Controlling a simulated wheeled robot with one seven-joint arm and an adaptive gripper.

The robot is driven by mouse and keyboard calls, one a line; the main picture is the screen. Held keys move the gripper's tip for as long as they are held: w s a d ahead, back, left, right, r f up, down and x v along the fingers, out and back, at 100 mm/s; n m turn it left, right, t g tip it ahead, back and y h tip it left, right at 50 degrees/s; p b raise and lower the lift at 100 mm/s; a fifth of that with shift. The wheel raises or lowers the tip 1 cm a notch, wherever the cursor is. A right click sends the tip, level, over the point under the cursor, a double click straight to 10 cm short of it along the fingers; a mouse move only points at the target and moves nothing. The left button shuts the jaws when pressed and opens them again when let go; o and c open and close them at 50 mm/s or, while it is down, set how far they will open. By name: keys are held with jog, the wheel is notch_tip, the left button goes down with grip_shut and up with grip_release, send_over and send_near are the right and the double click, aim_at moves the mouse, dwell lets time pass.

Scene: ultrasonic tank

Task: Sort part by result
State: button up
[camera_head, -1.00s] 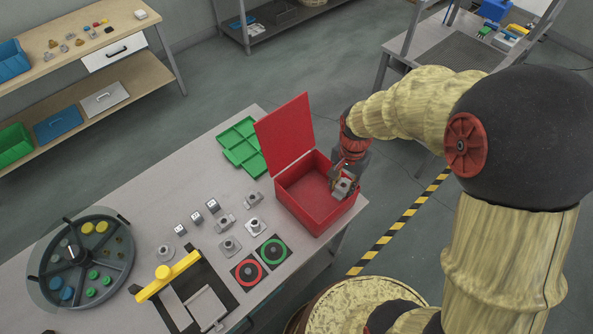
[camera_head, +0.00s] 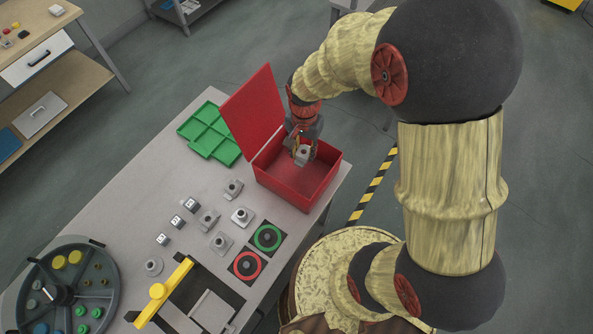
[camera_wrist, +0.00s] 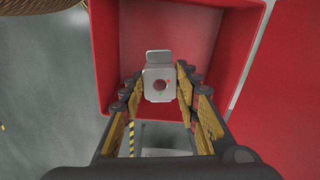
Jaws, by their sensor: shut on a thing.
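My gripper (camera_head: 302,148) is shut on a small grey metal part (camera_head: 303,157) over the open red box (camera_head: 288,195). I cannot tell how far the part is above the box floor. The box lid (camera_head: 250,108) stands open at the left. A red-ringed pad (camera_head: 247,266) and a green-ringed pad (camera_head: 267,238) lie in front of the box.
Several similar grey parts (camera_head: 221,242) stand on the table left of the pads. Small marked blocks (camera_head: 177,222) stand beside them. A green compartment tray (camera_head: 208,130) lies behind. A yellow-handled fixture (camera_head: 160,291) and a round compartment tray (camera_head: 108,290) are at the lower left.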

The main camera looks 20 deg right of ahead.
jog(key=shift+f, duration=0.35)
jog(key=o, duration=1.2)
jog(key=shift+o, duration=0.7)
jog(key=shift+r, duration=0.1)
notch_tip(320, 180, up, 12)
